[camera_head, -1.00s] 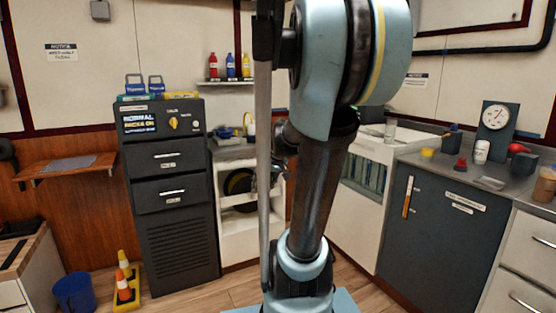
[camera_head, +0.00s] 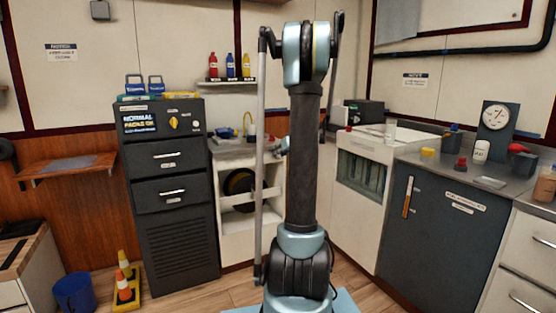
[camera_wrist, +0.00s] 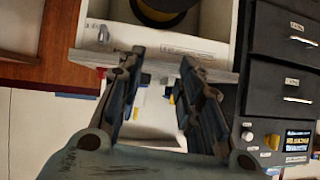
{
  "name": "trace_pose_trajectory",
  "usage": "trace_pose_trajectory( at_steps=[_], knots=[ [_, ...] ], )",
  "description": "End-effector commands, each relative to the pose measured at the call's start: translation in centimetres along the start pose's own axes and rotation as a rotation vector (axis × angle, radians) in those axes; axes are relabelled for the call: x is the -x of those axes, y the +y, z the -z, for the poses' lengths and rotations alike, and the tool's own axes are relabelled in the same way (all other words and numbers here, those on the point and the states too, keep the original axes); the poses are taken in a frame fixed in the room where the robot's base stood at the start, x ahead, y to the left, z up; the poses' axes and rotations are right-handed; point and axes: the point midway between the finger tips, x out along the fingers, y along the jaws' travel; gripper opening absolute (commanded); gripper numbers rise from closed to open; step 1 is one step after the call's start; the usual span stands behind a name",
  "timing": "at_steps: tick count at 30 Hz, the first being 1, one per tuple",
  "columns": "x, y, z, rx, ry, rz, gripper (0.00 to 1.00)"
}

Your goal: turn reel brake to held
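A dark reel with a yellow core shows inside the white unit (camera_head: 229,228); the reel (camera_head: 239,182) is also at the top of the wrist view (camera_wrist: 160,8), which is upside down. A small grey fitting (camera_wrist: 103,34) sits on the unit's front beside the reel. I cannot tell whether it is the reel brake; no readable label says so. A yellow knob (camera_head: 173,122) is on the dark cabinet's panel, also in the wrist view (camera_wrist: 270,141). My gripper (camera_wrist: 160,62) is open and empty, apart from these things.
The dark drawer cabinet (camera_head: 168,235) stands left of the white unit. Bottles (camera_head: 231,65) stand on a wall shelf above the counter. Some floor before the cabinets is clear.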

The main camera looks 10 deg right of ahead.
Motion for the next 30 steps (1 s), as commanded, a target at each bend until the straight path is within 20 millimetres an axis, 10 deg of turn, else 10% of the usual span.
trace_pose_trajectory(
  at_steps=[12, 30],
  knots=[
    [-5.2, 10.8, 0.8, 0.033, 0.150, -0.085, 0.33],
    [-11.4, 12.2, 1.7, 0.040, 0.163, -0.093, 0.33]
  ],
)
